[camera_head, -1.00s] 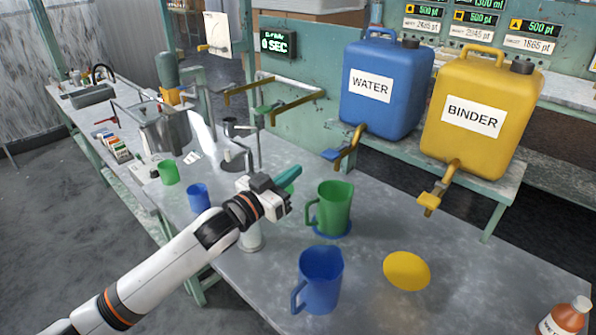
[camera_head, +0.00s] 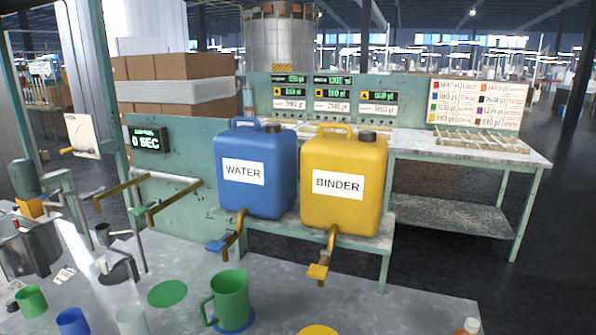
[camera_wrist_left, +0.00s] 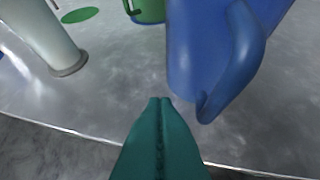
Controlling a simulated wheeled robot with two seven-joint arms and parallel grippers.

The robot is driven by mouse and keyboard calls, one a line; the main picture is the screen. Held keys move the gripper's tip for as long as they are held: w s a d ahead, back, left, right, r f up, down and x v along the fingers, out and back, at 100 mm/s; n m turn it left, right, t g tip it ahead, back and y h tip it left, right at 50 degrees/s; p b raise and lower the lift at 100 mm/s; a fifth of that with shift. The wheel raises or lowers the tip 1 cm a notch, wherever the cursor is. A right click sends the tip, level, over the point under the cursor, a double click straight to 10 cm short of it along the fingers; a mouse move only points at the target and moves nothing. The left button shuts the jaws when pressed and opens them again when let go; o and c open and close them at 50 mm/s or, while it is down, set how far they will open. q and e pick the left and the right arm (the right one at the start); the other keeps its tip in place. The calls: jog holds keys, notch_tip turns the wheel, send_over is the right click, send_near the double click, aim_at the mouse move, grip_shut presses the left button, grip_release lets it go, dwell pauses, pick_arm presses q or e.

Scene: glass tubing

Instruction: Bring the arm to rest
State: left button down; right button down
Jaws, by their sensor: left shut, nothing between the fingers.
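My left gripper (camera_wrist_left: 160,105) shows in the left wrist view as two teal fingers pressed together, shut and empty. It points at the table's edge, close to a blue jug (camera_wrist_left: 208,55) whose handle faces it. A gap to the jug is hard to judge. A pale cylinder (camera_wrist_left: 42,32) stands to the left, with a green disc (camera_wrist_left: 80,15) and part of a green jug (camera_wrist_left: 149,10) farther back. My arm is out of the head view. There the green jug (camera_head: 231,298) stands on a blue disc. My right gripper is in neither view.
Water (camera_head: 256,192) and binder (camera_head: 343,208) canisters stand on a shelf behind the table, their taps reaching forward. A green cup (camera_head: 32,300) and a blue cup (camera_head: 72,320) are at left. A bottle top (camera_head: 468,326) shows at lower right.

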pick_arm(q)
jog(key=s+f+g, duration=0.3)
jog(key=s, duration=0.5)
jog(key=s+f+g, duration=0.3)
jog(key=s, duration=0.4)
notch_tip(320, 180, down, 23)
jog(key=g, duration=0.1)
jog(key=s+a+f+g+y, duration=0.1)
jog(key=s+a+f, duration=0.1)
jog(key=s+f, duration=1.5)
jog(key=shift+s+a+f+g, duration=0.2)
jog(key=shift+s+f+g, duration=0.1)
jog(key=shift+f, duration=0.2)
